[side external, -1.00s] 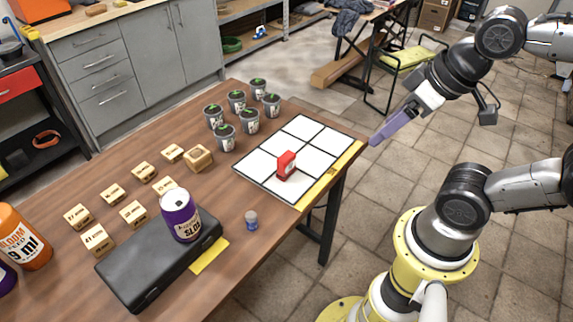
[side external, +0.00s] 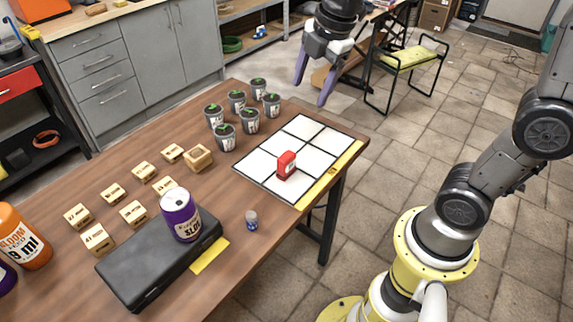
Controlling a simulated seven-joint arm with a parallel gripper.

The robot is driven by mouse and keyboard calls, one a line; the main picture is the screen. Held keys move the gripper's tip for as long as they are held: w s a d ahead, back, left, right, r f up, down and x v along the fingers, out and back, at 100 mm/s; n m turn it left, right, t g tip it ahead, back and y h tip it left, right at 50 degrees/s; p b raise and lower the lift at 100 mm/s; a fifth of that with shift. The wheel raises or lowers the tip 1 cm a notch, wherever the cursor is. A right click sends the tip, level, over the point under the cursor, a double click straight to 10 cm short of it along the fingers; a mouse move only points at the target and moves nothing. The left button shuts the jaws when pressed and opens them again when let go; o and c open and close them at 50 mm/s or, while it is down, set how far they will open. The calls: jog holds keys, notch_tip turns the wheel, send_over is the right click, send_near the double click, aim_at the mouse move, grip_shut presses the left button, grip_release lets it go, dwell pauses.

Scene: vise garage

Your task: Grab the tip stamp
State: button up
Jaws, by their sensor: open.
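No label that reads "tip" is legible, so I cannot tell for certain which thing is the tip stamp. A small red block with pale marks (side external: 287,163) stands on the white grid board (side external: 262,166). A larger wooden block with a dark round mark (side external: 199,157) sits left of the board. Several smaller wooden blocks with printed labels, such as this one (side external: 97,238), lie at the left of the table. My gripper (side external: 311,92) points down with its purple fingers apart and empty. It appears above the board's far edge, clear of the blocks.
Several potted seedlings (side external: 250,121) stand behind the board. A purple can (side external: 180,215) stands on a black case (side external: 150,262).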

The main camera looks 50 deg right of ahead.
aim_at(287, 156)
jog(key=w+f+g, duration=0.1)
jog(key=w+f, duration=0.1)
jog(key=f, duration=0.4)
jog(key=w+f+n+g, duration=0.1)
jog(key=w+f, duration=0.1)
jog(key=f, duration=0.5)
jog(key=w+f+g, duration=0.1)
jog(key=w+f, duration=0.1)
jog(key=f, duration=0.4)
jog(key=shift+w+d+f+n, duration=0.15)
jog(key=shift+d+f+n, duration=0.05)
jog(key=shift+d+n, duration=0.15)
jog(key=shift+w+a+f, duration=0.1)
jog(key=shift+a+f, duration=0.05)
jog(key=shift+f, duration=2.7)
jog(key=shift+c, duration=0.3)
grip_shut()
